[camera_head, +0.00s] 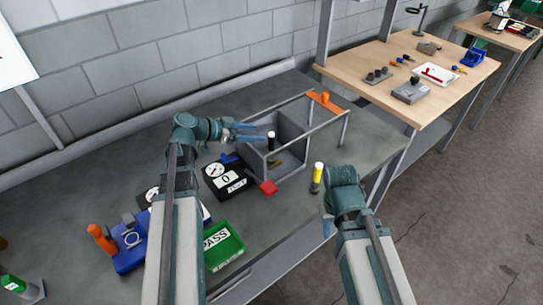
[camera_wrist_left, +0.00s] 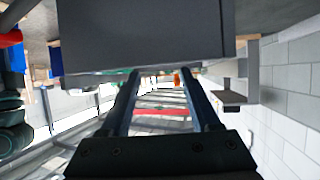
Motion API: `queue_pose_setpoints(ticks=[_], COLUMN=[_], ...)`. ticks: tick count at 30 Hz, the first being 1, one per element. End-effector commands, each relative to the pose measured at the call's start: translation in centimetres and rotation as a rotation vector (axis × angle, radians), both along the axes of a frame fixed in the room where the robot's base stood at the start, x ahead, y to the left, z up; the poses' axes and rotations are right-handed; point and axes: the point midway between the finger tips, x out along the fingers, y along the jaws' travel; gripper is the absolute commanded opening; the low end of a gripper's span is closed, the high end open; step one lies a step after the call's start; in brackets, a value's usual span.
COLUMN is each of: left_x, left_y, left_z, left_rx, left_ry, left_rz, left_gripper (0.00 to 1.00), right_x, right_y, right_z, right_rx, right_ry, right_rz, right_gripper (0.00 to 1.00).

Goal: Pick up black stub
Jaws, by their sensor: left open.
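A black stub (camera_head: 271,141) stands upright at the near left part of the grey open-fronted box (camera_head: 292,128). Whether it rests on the box or stands in front of it is hard to tell. My left gripper (camera_head: 262,132) is open, with its blue fingers pointing right, close to the stub's upper left. I cannot tell whether they touch it. In the left wrist view the open fingers (camera_wrist_left: 162,80) show nothing held between them, and I cannot make out the stub there. My right gripper (camera_head: 328,228) hangs low near the table's front edge, mostly hidden by its arm.
A black gauge box (camera_head: 226,180) stands left of the grey box. A green PASS bin (camera_head: 223,246) and blue fixture (camera_head: 129,254) are at left. A metal frame surrounds the grey box.

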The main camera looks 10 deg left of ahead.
Motion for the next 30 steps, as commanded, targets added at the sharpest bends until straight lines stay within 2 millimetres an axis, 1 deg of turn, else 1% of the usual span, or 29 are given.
queue_pose_setpoints(ticks=[2, 8, 11, 18, 21, 28, 29, 30], left_x=[0.3, 0.4, 0.7, 2.4, 3.1, 3.2, 3.2, 3.2], left_y=[-0.4, -0.5, -0.8, -3.1, -3.9, -4.1, -4.1, -4.1], left_z=[-0.3, -0.3, -0.6, -2.4, -2.8, -2.6, -2.6, -2.6], left_rx=[0.0, -0.001, -0.001, 0.0, -0.001, -0.001, -0.001, -0.001], left_ry=[0.0, 0.001, 0.001, 0.0, 0.001, 0.001, 0.001, 0.001], left_rz=[-0.001, 0.0, 0.0, -0.003, 0.0, 0.0, 0.0, 0.0], left_gripper=[0.63, 0.63, 0.63, 0.63, 0.63, 0.63, 0.59, 0.52], right_x=[0.0, 0.0, 0.0, 0.0, 0.0, 0.0, 0.0, 0.0], right_y=[0.0, 0.0, 0.0, 0.0, 0.0, 0.0, 0.0, 0.0], right_z=[-0.3, -0.3, -0.6, -2.4, -2.8, -2.6, -2.6, -2.6], right_rx=[0.0, 0.0, 0.0, 0.0, 0.0, 0.0, 0.0, 0.0], right_ry=[0.0, 0.0, 0.0, 0.0, 0.0, 0.0, 0.0, 0.0], right_rz=[0.0, 0.0, 0.0, 0.0, 0.0, 0.0, 0.0, 0.0], right_gripper=[0.35, 0.35, 0.35, 0.35, 0.35, 0.35, 0.35, 0.35])
